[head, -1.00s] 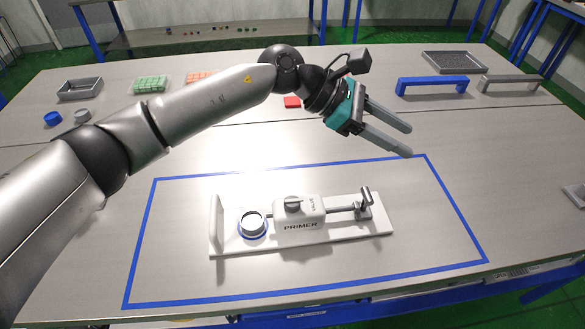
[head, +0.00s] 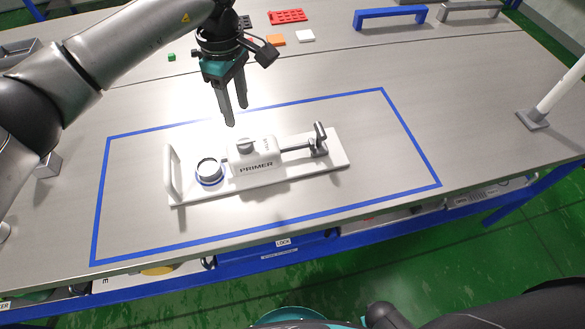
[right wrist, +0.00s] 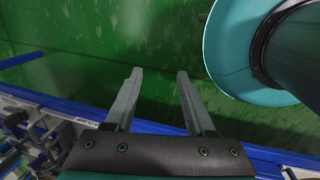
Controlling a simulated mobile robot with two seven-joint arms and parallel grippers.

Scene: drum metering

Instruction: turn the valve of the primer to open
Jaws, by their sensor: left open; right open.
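The primer (head: 257,168) is a white block labelled PRIMER on a white base plate (head: 335,162), inside a blue taped rectangle on the table. Its valve (head: 245,146) is a small grey knob on top of the block, beside the word VALVE. A round blue-rimmed cup (head: 209,171) is to its left and a lever (head: 320,138) to its right. My left gripper (head: 236,113) points down, open and empty, just behind and above the valve, apart from it. My right gripper (right wrist: 159,74) is open and empty over the green floor in the right wrist view.
The upright white end plate (head: 170,172) rises at the base's left end. A white post (head: 558,92) stands on the table at right. Blue (head: 390,15) and grey (head: 470,8) handles and a red tray (head: 287,16) lie at the back. The table around the primer is clear.

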